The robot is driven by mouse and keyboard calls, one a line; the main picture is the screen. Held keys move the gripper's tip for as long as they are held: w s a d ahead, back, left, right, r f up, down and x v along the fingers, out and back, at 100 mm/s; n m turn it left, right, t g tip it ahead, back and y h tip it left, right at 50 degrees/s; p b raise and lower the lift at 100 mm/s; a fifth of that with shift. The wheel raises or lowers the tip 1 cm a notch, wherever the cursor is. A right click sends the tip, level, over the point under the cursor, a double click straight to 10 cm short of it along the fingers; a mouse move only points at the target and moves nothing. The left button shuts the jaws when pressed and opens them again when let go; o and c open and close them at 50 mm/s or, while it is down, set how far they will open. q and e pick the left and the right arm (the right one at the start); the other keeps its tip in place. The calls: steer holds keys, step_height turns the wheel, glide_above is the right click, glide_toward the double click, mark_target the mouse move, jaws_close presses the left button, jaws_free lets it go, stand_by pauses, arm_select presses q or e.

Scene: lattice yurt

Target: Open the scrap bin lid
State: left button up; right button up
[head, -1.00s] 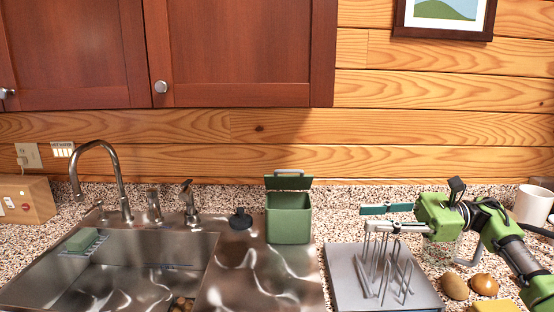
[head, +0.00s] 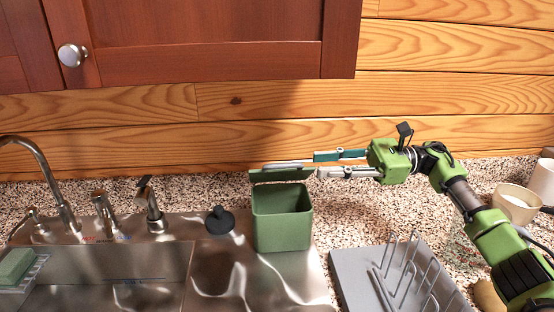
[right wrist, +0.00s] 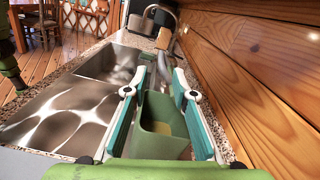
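The green scrap bin (head: 283,225) stands on the steel drainboard right of the sink. Its green lid (head: 262,177), with a light grey handle, is raised at the back of the bin, and the inside shows. My right gripper (head: 317,164) comes in from the right, open, its two fingers apart and pointing left. Its fingertips are close to the lid's right end; I cannot tell whether they touch. In the right wrist view the bin (right wrist: 164,128) shows between the open fingers (right wrist: 160,85); the lid is hard to make out there. My left gripper is not in view.
A grey drying rack with metal prongs (head: 360,275) lies right of the bin. A black sink plug (head: 220,221) and the faucet (head: 52,180) are to the left. A bowl (head: 517,204) stands at far right. The wooden wall is close behind.

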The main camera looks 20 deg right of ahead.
mark_target(268, 167)
steer(key=a+p, duration=0.1)
steer(key=a, duration=0.2)
steer(key=w+a+p, duration=0.1)
steer(key=a, duration=0.3)
steer(key=w+a+p, duration=0.1)
steer(key=a+p, duration=0.1)
steer(key=a, duration=0.1)
steer(key=shift+w+a, duration=0.2)
steer(key=shift+a, duration=0.2)
jaws_close()
